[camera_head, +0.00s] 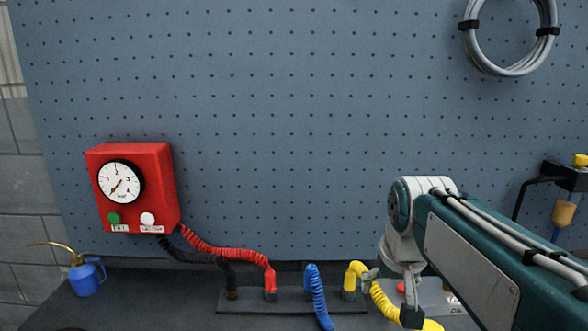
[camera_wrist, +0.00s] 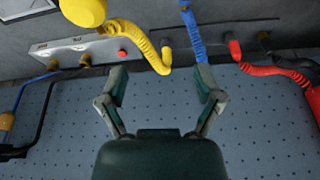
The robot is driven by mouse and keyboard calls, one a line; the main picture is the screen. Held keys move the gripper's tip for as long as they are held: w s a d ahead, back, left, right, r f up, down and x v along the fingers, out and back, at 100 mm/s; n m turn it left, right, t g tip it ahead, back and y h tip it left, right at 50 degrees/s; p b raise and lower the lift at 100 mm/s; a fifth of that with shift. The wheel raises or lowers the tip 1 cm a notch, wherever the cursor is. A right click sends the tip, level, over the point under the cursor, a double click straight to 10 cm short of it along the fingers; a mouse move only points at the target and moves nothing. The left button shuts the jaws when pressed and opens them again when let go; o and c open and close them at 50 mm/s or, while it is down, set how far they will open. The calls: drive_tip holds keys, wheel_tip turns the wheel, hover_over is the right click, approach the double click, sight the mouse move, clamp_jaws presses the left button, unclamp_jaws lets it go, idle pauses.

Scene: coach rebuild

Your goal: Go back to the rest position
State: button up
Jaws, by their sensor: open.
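My gripper (camera_head: 388,295) hangs low over the bench at the right of centre in the head view, close to the yellow coiled hose. In the wrist view my gripper (camera_wrist: 160,80) is open, with its two fingers spread apart and nothing held between them. The yellow hose (camera_wrist: 146,48) shows beyond and between the fingertips. The blue coiled hose (camera_wrist: 192,35) shows beyond the right-hand fingertip; I cannot tell whether either touches a finger. My arm partly hides the metal plate behind it in the head view.
A red gauge box (camera_head: 160,190) is on the pegboard (camera_head: 270,120) at the left. Red (camera_head: 225,252) and black (camera_head: 190,255) hoses run to a bench fitting strip (camera_head: 255,300). A blue oil can (camera_head: 87,278) stands far left. A cable coil (camera_head: 480,55) hangs upper right. The board's middle is clear.

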drive_tip(key=s+f+t, duration=0.1)
drive_tip(key=s+f, duration=0.3)
drive_tip(key=s, duration=0.3)
drive_tip(key=s+f, duration=0.3)
drive_tip(key=s, duration=0.4)
drive_tip(key=shift+s+f+n+t, duration=0.3)
drive_tip(key=shift+f+n+t, duration=0.05)
drive_tip(key=shift+n+t, duration=0.05)
drive_tip(key=shift+c, duration=0.2)
idle(0.8)
